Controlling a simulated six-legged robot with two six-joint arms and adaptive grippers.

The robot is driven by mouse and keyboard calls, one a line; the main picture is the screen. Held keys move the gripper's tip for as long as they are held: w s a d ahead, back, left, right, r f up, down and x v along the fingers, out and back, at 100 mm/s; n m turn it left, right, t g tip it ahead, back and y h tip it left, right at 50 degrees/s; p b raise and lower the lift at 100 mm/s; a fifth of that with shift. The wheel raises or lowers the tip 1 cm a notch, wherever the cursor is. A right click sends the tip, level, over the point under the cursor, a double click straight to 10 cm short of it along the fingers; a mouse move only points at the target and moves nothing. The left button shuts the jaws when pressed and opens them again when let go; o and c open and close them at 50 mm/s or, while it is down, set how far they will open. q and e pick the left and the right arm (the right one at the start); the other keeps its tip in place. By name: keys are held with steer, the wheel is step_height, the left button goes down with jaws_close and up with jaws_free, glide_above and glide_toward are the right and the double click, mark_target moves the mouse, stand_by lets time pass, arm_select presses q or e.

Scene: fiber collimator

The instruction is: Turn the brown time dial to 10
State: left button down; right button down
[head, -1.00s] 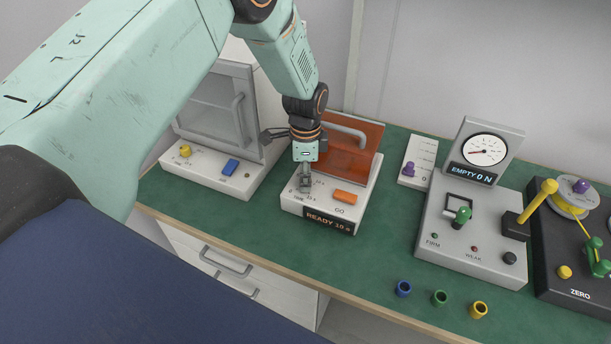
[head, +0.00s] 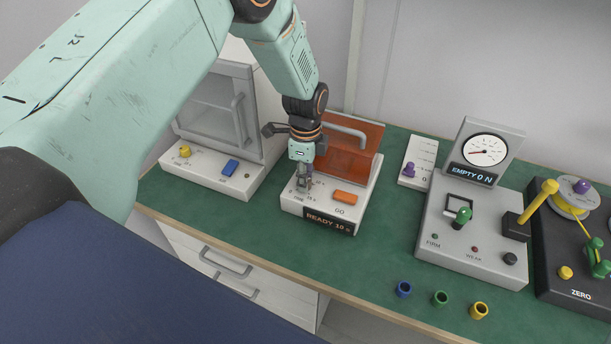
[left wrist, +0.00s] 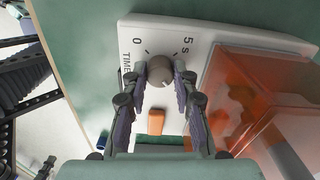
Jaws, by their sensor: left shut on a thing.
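The brown time dial (left wrist: 160,72) shows in the left wrist view as a round grey-brown knob on a white panel, between the marks 0 and 5 s. A pale mark sits near its lower edge. My left gripper (left wrist: 160,77) is shut on the dial, one finger on each side. In the head view my left gripper (head: 303,184) points down at the left part of the small white unit (head: 318,212) and mostly hides the dial. The unit's display (head: 327,221) seems to read READY 10 s; the digits are small. My right gripper is not in view.
An orange GO button (head: 345,196) lies right of the gripper, and an orange clear cover (head: 345,155) stands behind. A white oven-like unit (head: 207,180) is to the left. A grey gauge unit (head: 475,250) and small coloured rings are to the right. Green bench is clear in front.

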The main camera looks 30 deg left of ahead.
arm_select(q)
steer(key=shift+w+r, duration=0.2)
steer(key=shift+w, duration=0.1)
steer(key=c, duration=1.4)
jaws_free()
steer(key=o, duration=0.4)
steer(key=shift+s+f, duration=0.1)
steer(key=shift+s, duration=0.1)
steer(key=shift+c, duration=0.2)
step_height(320, 180, up, 12)
